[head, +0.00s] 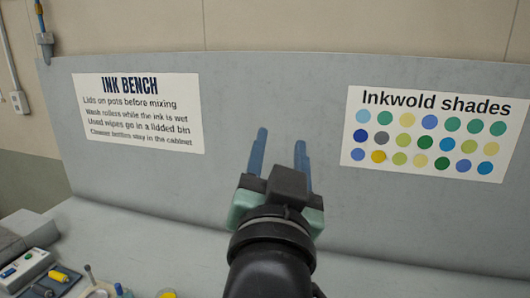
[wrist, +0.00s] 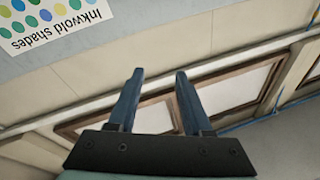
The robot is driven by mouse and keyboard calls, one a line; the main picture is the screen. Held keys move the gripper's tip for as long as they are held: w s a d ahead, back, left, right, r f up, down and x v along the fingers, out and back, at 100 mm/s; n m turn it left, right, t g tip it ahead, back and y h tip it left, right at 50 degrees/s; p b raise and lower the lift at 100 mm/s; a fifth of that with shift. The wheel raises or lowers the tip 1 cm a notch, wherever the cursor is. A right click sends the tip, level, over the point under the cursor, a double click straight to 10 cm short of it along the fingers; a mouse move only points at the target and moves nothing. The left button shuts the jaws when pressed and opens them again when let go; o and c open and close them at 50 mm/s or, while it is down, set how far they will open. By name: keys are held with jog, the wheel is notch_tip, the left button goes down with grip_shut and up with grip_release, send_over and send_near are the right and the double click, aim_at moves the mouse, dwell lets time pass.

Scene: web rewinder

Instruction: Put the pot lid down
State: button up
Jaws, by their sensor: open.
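My gripper (head: 282,152) is raised in front of the grey back panel of the bench, its two blue fingers pointing up and apart. It is open, with nothing between the fingers. The wrist view also shows the gripper (wrist: 160,88) open and empty, facing the wall and the framed windows. I cannot make out a pot lid in either view. Small items stand at the lower left of the head view, partly cut off by the frame edge, and are too small to tell for sure.
The grey bench top (head: 150,250) is bare across its middle. A grey control box (head: 25,268) with coloured parts sits at the left. An ink bench sign (head: 138,113) and an Inkwold shades chart (head: 433,133) are on the back panel (head: 255,95).

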jog(key=s+a+r+n+t+y, duration=0.2)
jog(key=s+r+n+t, duration=0.3)
jog(key=s+r, duration=0.7)
notch_tip(320, 180, up, 4)
jog(key=shift+f+t, duration=0.2)
jog(key=shift+t, duration=0.9)
